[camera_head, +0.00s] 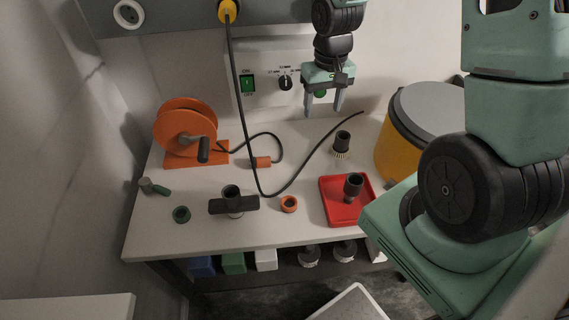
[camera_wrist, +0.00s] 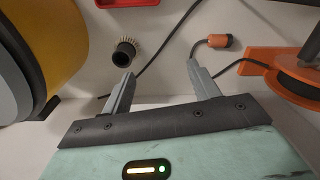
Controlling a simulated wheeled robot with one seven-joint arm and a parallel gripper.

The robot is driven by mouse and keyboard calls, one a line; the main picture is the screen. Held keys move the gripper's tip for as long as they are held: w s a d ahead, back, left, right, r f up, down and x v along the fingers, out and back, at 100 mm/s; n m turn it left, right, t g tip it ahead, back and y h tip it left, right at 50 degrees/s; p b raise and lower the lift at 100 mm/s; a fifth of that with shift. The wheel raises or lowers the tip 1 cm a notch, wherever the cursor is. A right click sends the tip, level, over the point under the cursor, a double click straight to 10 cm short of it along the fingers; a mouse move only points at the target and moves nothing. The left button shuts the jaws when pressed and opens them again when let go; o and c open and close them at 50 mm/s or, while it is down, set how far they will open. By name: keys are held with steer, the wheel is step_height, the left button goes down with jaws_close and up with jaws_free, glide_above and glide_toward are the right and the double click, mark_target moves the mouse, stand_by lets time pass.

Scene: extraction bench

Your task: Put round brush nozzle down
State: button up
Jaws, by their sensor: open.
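The round brush nozzle (camera_head: 342,141) is a short black tube with a ring of pale bristles at its lower end. It stands on the white bench (camera_head: 247,220), behind the red tray. In the wrist view the nozzle (camera_wrist: 124,53) shows from above, with its bristles fanning out at one side. My gripper (camera_head: 322,113) is open and empty, raised above the back of the bench, near the wall panel. In the wrist view the nozzle lies beyond the left fingertip, apart from my gripper (camera_wrist: 160,69).
A red tray (camera_head: 331,208) holds a dark nozzle (camera_head: 353,186). A yellow drum (camera_head: 395,149) with a grey lid stands at the right. An orange cable reel (camera_head: 185,128) is at the left. A black cable (camera_head: 238,98) hangs onto the bench. A black wide nozzle (camera_head: 233,204) stands near the front.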

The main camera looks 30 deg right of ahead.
steer(key=s+a+r+n, duration=0.2)
steer(key=a, duration=0.5)
steer(key=s+a+r+n, duration=0.2)
steer(key=a+r, duration=0.1)
steer(key=a, duration=0.3)
steer(key=s+a+r+n, duration=0.2)
steer(key=s+a+n, duration=0.1)
steer(key=s+a, duration=0.3)
steer(key=s+a+r+n, duration=0.2)
steer(key=s+a, duration=0.4)
steer(key=s, duration=0.3)
steer(key=shift+s+a+r+n, duration=0.25)
steer(key=shift+s+n, duration=0.1)
steer(key=shift+n, duration=0.35)
